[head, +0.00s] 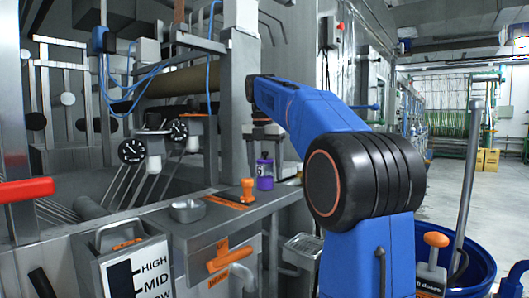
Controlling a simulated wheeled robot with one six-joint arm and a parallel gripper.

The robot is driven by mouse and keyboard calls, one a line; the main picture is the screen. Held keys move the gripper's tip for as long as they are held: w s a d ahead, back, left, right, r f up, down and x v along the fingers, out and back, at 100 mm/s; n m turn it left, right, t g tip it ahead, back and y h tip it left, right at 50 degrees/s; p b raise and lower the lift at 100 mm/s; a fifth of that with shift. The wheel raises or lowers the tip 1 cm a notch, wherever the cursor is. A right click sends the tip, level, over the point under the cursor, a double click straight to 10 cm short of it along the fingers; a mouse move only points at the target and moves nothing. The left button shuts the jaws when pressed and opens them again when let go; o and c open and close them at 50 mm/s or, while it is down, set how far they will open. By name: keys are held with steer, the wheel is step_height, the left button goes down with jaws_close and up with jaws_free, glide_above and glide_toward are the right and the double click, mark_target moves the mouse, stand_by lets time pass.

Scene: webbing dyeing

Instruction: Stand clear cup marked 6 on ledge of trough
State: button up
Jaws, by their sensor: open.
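A small clear cup with purple contents and a dark mark like a 6 or 5 (265,182) stands upright at the right end of the grey metal ledge of the trough (190,232), beside the steel post. I cannot read the mark for sure. My gripper (266,150) points down from the end of my blue arm, just above the cup, and is open. Its fingers are small and dark here, and I cannot tell whether they touch the cup.
On the ledge are an orange-handled stamp-like tool (247,190), an orange-and-black item (227,200) and a metal dish (188,210).

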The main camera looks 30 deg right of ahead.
steer(key=r, duration=0.7)
steer(key=a+r, duration=0.1)
steer(key=r, duration=0.2)
steer(key=shift+s+r, duration=0.3)
steer(key=shift+r, duration=0.05)
